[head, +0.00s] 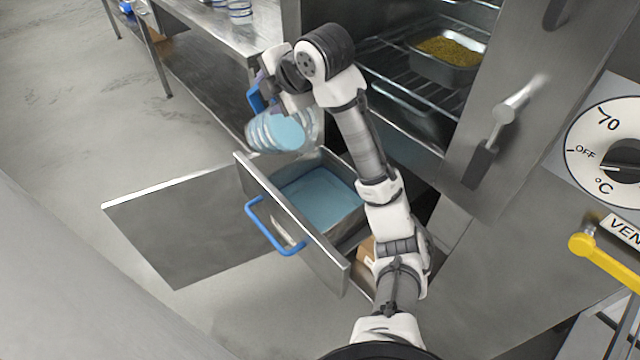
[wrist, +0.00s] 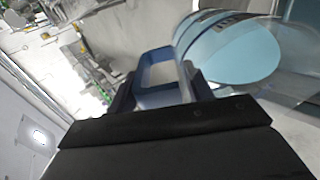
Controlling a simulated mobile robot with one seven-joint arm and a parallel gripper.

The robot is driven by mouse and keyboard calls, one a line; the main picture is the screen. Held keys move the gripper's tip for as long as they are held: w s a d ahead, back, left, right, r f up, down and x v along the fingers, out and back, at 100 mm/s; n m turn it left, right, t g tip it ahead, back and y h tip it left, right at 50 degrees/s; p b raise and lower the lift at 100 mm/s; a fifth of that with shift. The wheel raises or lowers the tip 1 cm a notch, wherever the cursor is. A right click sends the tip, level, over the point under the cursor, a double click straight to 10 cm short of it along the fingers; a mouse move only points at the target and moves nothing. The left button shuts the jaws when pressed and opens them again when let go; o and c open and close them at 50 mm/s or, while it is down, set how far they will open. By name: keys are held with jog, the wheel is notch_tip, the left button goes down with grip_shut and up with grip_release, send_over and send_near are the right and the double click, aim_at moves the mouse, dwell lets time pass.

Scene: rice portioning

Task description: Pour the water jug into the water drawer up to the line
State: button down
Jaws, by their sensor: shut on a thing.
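The clear water jug (head: 262,132) is tilted on its side above the open drawer, with pale blue water showing inside. My gripper (head: 268,88) is shut on its blue handle (head: 256,100). In the wrist view the handle (wrist: 145,75) sits between my fingers, and the jug (wrist: 235,50) shows blue water at a slant. The water drawer (head: 345,215) is pulled out and holds blue water across its floor. I cannot make out the fill line or a falling stream.
The drawer front has a blue handle (head: 262,232). An open metal door panel (head: 180,225) stands left of the drawer. The oven above holds a tray (head: 425,65) of grain on a rack. A steel table (head: 215,25) with containers stands behind. The floor at left is clear.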

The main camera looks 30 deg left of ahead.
jog(key=shift+s+d+r+t+y+b, duration=0.15)
jog(key=shift+d+y+b, duration=0.3)
jog(key=shift+b, duration=0.5)
jog(key=shift+s+d+t+y+b, duration=0.2)
jog(key=shift+y+b, duration=0.35)
jog(key=shift+b, duration=0.4)
dwell(2.6)
